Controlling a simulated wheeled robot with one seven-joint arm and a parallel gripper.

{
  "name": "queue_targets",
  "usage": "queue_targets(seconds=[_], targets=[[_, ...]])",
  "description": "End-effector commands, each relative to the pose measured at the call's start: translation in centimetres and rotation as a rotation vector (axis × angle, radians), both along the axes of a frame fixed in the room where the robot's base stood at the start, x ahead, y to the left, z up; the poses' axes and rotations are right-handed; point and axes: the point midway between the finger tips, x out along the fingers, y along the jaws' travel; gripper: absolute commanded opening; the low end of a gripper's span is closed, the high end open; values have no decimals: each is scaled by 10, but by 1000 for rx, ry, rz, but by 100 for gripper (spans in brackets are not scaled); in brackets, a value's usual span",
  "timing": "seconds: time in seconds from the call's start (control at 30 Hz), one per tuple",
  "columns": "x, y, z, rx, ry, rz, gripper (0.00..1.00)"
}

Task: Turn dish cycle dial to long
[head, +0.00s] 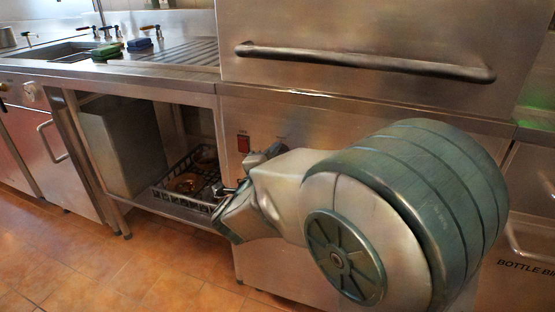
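The dishwasher (315,120) is a stainless-steel unit with a long bar handle (365,61) across its upper door. Its front panel carries a lit-looking red switch (243,144) under a small label. A second small label sits just to the right of it. I cannot make out the cycle dial; my arm covers the panel below that second label. My gripper (228,202) is in front of the dishwasher's left edge, below the red switch. Its fingers are too unclear to tell open from shut, and I see nothing held in it.
A sink counter (150,70) with taps and sponges (138,44) is at the left. Below it are an open shelf with a dish rack (178,200) and a grey bin (108,148). A bottle bin (528,232) stands at the right edge. Tiled floor is clear at front left.

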Motion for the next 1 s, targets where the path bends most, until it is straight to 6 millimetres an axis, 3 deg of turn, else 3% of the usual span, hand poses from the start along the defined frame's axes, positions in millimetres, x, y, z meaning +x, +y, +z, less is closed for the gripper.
queue_targets(seconds=[0.03, 0.07, 0.1, 0.47, 1.0], targets=[[0, 0, 0, 0, 1, 1, 46], [0, 0, 0, 0, 1, 1, 54], [0, 0, 0, 0, 0, 1, 55], [-6, 3, 1, 0, 1, 2, 55], [-108, 40, 2, -2, 1, 5, 55]])
